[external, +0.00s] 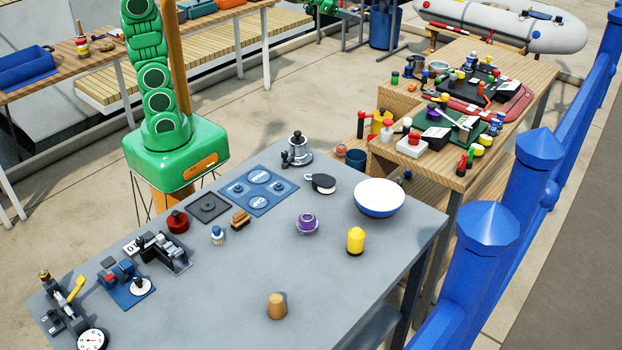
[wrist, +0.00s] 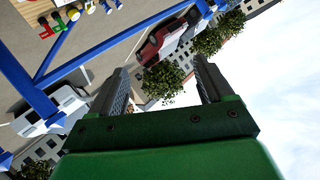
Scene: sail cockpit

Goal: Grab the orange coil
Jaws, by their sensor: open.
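I cannot clearly make out an orange coil in either view. A small orange thing (external: 481,88) lies among tools on the wooden bench at the right, but its shape is too small to tell. In the external view my green arm rises out of the top of the picture, so my gripper is not seen there. In the wrist view my gripper (wrist: 160,68) is open, its two dark fingers wide apart with nothing between them. It points away from the benches, towards trees, vehicles and sky.
The grey table (external: 220,300) holds a white-blue bowl (external: 379,196), a yellow cylinder (external: 355,240), a purple-topped item (external: 307,223), a tan plug (external: 276,306) and winch-like fittings. The wooden bench (external: 540,76) is crowded. A blue railing (external: 500,195) stands close at the right.

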